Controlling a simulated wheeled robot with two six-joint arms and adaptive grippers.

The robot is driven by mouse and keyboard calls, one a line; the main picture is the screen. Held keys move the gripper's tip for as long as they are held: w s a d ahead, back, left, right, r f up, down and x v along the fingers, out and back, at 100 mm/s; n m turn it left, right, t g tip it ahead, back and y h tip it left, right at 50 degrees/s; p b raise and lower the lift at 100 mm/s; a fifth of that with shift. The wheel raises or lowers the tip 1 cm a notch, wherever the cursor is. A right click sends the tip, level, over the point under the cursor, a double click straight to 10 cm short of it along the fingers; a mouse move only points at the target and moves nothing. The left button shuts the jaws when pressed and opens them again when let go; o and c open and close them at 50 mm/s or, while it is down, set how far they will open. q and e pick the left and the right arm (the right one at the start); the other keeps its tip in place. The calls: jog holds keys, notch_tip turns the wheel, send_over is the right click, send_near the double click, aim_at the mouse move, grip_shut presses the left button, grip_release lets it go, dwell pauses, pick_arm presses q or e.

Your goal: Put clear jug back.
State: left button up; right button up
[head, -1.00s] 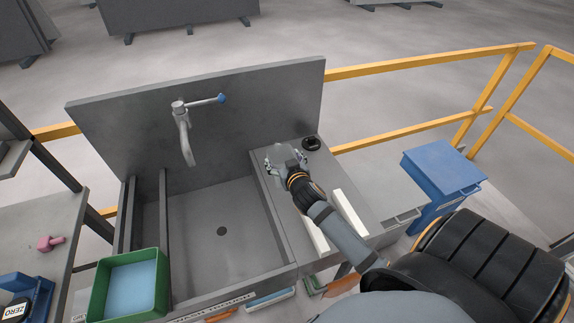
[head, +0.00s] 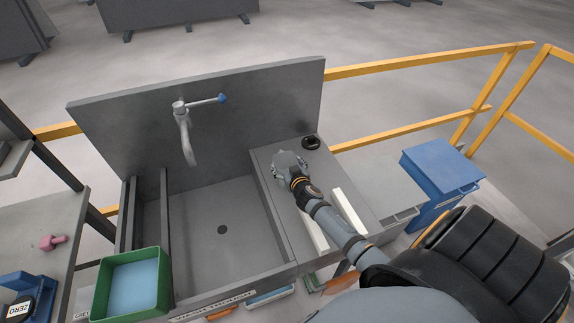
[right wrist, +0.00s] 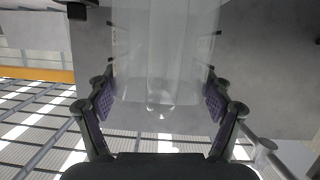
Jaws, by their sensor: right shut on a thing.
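The clear jug (right wrist: 165,50) is see-through and fills the upper middle of the right wrist view. My right gripper (right wrist: 160,104) has its two purple-padded fingers on either side of the jug and is shut on it. In the head view the gripper (head: 289,170) is over the grey counter right of the sink, and the jug (head: 287,157) shows only faintly at its fingers. I cannot tell whether the jug's base touches the counter. My left gripper is not in view.
A black round object (head: 311,143) sits behind the gripper on the counter, and two white bars (head: 349,213) lie in front. The sink (head: 215,215) with its tap (head: 185,135) is to the left. A green tub (head: 99,290) stands at its front left.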

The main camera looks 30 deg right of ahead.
jog(key=shift+f, duration=0.1)
jog(key=o, duration=1.7)
jog(key=shift+r, duration=0.2)
jog(key=b+v, duration=0.2)
jog(key=v, duration=1)
jog(key=shift+s+f, duration=0.1)
